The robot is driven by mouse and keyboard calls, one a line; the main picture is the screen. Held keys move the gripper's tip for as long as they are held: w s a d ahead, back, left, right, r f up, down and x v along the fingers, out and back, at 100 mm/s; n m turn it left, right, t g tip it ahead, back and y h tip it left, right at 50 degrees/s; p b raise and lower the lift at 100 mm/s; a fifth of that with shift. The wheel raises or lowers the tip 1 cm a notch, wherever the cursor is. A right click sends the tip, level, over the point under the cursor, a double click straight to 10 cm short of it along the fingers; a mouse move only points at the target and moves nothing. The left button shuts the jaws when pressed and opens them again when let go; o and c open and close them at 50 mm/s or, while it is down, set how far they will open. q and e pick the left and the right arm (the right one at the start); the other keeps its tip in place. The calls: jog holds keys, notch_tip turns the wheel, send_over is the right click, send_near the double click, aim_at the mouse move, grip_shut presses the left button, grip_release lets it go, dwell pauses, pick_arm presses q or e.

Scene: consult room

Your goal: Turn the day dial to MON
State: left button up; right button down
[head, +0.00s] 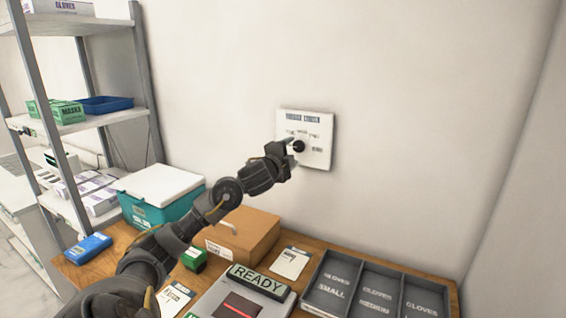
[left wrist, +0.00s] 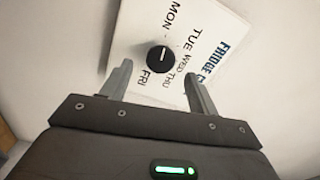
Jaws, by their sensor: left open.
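The day dial (head: 299,146) is a round black knob on a white wall panel (head: 319,155). In the left wrist view the dial (left wrist: 160,59) has a short white mark, with MON, TUE, WED, THU and FRI printed around it on the tilted panel (left wrist: 140,35). The mark lies roughly toward the TUE and WED side; I cannot tell exactly which label it meets. My left gripper (head: 289,152) is at the panel, just left of the dial in the head view. In the left wrist view its open fingers (left wrist: 158,72) stand either side of the dial, apparently not touching it.
Below is a wooden table (head: 110,254) with a cardboard box (head: 243,236), a teal-and-white cooler (head: 163,193), a READY device (head: 240,298) and a grey glove tray (head: 366,290). A shelf rack (head: 149,82) stands left. The wall around the panel is bare.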

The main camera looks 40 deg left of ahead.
pick_arm(q)
jog(key=b+v, duration=0.1)
jog(key=v, duration=0.6)
jog(key=shift+r, duration=0.15)
